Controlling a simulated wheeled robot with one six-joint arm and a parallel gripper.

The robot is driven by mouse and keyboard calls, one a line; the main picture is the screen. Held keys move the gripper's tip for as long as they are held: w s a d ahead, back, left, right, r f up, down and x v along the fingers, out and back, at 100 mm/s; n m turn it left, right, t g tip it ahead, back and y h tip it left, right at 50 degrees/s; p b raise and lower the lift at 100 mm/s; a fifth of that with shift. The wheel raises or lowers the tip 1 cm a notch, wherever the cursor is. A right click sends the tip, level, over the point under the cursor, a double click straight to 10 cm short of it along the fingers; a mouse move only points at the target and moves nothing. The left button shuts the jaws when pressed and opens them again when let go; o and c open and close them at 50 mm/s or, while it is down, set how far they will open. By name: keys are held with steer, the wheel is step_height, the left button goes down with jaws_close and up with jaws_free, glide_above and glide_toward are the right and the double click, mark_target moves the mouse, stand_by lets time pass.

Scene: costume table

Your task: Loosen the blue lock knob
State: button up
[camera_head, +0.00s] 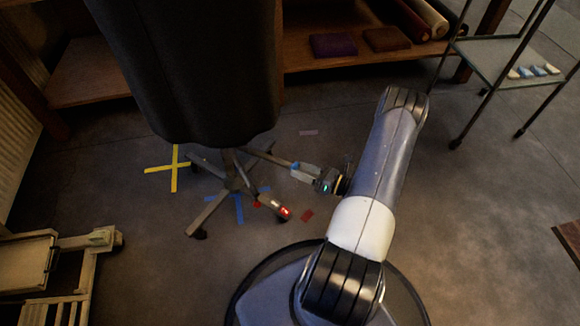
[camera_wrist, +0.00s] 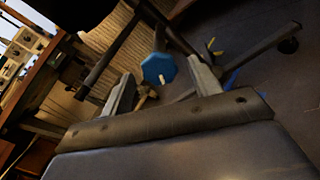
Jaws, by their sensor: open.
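The blue lock knob (camera_wrist: 158,68) is a faceted blue disc with a small pale mark near its lower edge. It shows in the wrist view between the tips of my gripper (camera_wrist: 162,72). The two fingers are apart, one on each side of the knob, with dark gaps visible on both sides; I cannot tell how deep it sits between them. In the head view my gripper (camera_head: 304,172) reaches left, low beside the stand of a large dark form (camera_head: 200,70). The form rests on a metal base with spread legs (camera_head: 232,185). I cannot clearly pick out the knob there.
Yellow tape (camera_head: 174,168) and blue tape (camera_head: 239,208) mark the floor around the base. A red-lit foot (camera_head: 284,212) points toward me. A wooden shelf (camera_head: 310,60) stands behind, a glass-shelved cart (camera_head: 500,65) at back right. Floor at right is mostly clear.

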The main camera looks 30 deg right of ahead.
mark_target(297, 169)
steer(key=shift+b+x, duration=0.4)
steer(key=shift+x, duration=2)
steer(key=shift+c, duration=0.3)
steer(key=c, duration=0.9)
